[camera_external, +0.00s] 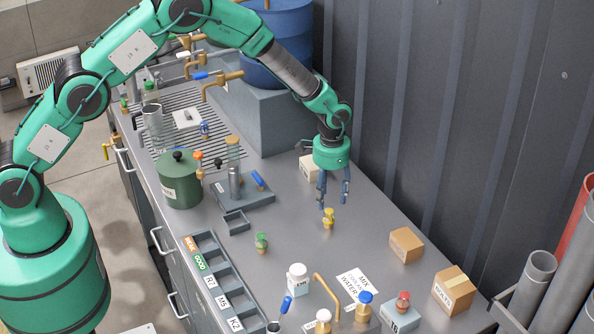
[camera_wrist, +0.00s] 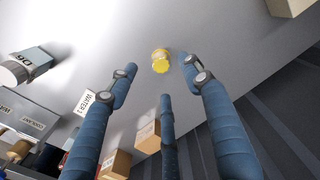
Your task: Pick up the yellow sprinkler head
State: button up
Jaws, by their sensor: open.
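The yellow sprinkler head (camera_external: 328,218) stands on the grey counter, right of the middle. It also shows in the wrist view (camera_wrist: 160,60), beyond the fingertips and between the outer fingers. My gripper (camera_external: 334,203) is above and close to it, pointing down, with its blue fingers spread. In the wrist view my gripper (camera_wrist: 160,85) is open and nothing is between its fingers. The fingers look apart from the sprinkler head; the exact height gap is hard to tell.
A green sprinkler head (camera_external: 261,243) stands to the left. A small box (camera_external: 309,168) sits behind my gripper. Cardboard boxes (camera_external: 406,245) stand to the right, and a paper label (camera_external: 358,286) lies in front. A dark ribbed wall (camera_external: 420,110) rises behind the counter.

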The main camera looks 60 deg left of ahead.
aim_at(329, 209)
jog(key=shift+f, duration=1.1)
jog(key=shift+f, duration=0.15)
jog(key=shift+w+f+p, duration=0.1)
jog(key=shift+f+p, duration=0.3)
jog(key=shift+f, duration=2.05)
grip_shut()
